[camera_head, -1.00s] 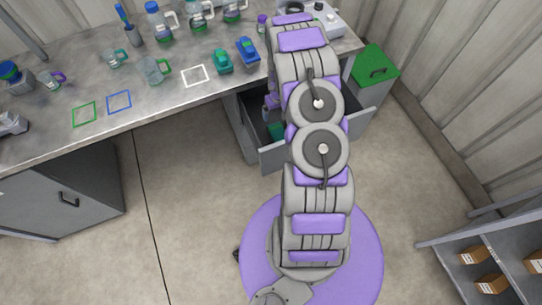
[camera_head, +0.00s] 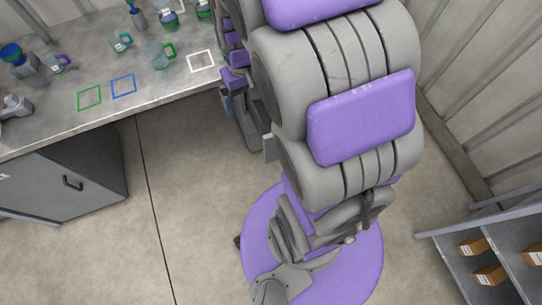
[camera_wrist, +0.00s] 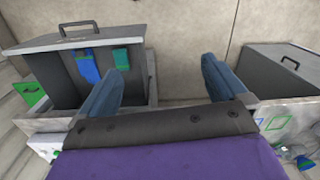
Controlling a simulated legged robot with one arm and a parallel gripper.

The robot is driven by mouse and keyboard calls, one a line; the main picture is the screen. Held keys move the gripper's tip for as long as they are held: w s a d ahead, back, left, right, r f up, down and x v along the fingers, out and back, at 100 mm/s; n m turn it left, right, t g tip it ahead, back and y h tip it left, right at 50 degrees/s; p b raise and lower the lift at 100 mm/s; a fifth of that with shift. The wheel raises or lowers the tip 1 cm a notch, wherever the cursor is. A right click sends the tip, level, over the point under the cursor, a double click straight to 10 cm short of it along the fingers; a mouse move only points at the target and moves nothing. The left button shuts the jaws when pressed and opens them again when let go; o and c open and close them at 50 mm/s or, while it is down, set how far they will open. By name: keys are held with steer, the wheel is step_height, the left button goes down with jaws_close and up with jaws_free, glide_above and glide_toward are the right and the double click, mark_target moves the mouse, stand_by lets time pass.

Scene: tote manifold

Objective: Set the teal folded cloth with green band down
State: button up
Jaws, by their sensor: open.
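My gripper (camera_wrist: 165,62) is open in the wrist view, with nothing between its two blue-grey fingers. A small teal-green piece (camera_wrist: 121,58), which looks like the folded cloth, lies in the open drawer (camera_wrist: 60,46) at the upper left of the wrist view. It is apart from the fingers, just beyond the left fingertip. Its band is too small to make out. A blue piece (camera_wrist: 88,67) lies beside it in the same drawer. In the head view my arm hides the drawer and its contents.
The workbench (camera_head: 60,120) carries a white square outline (camera_head: 201,61), a blue one (camera_head: 123,85), a green one (camera_head: 89,97) and several bottles and beakers. A shelf with boxes (camera_head: 490,275) stands at the lower right. The floor between is clear.

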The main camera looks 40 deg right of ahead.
steer(key=s+a+r, duration=0.3)
steer(key=s, duration=0.7)
steer(key=s+a+r+n+g, duration=0.1)
steer(key=s+a+r, duration=0.3)
steer(key=s, duration=0.6)
steer(key=shift+a+h, duration=0.2)
steer(key=shift+h, duration=0.1)
steer(key=shift+d+r, duration=0.1)
steer(key=shift+d, duration=0.15)
